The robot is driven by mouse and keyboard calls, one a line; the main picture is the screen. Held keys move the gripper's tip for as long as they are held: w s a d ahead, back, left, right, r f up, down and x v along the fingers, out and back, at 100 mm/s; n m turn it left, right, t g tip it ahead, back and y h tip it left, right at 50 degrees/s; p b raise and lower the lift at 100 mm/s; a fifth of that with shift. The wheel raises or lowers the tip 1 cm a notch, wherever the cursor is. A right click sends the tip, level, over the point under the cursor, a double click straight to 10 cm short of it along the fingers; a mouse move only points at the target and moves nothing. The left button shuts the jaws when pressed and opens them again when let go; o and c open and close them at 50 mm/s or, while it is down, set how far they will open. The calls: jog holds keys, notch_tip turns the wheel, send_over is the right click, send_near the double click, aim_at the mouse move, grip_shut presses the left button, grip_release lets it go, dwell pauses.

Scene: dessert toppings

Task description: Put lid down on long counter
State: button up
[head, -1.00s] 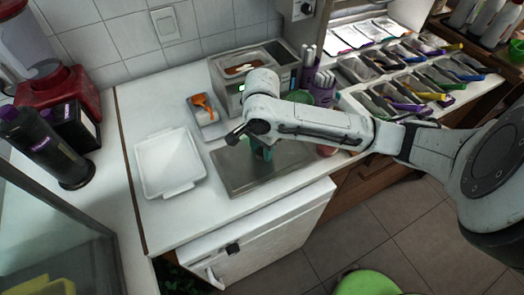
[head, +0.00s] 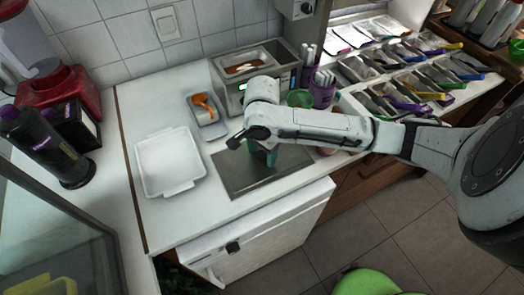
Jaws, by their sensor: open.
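A white, shallow, rectangular piece with a raised rim and a tab at its near edge (head: 170,163) lies flat on the left of the long white counter (head: 200,222). A flat grey metal plate (head: 238,182) lies on the counter to its right. I cannot tell for sure which of these two is the lid. My gripper (head: 264,156) points down over the grey plate, to the right of the white piece and apart from it. It is open. Its fingertips are largely hidden behind my own wrist, and I see nothing held in it.
A steel appliance (head: 290,62) with an open top stands at the back. A small tray with an orange-handled tool (head: 204,108) is beside it. A green cup (head: 300,98) and a purple holder (head: 322,92) stand behind my arm. The counter's front left is clear.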

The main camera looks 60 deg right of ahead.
aim_at(262, 154)
jog(key=shift+r, duration=0.1)
notch_tip(262, 154, up, 12)
jog(key=shift+p, duration=0.3)
dwell(1.3)
jog(key=shift+a, duration=0.1)
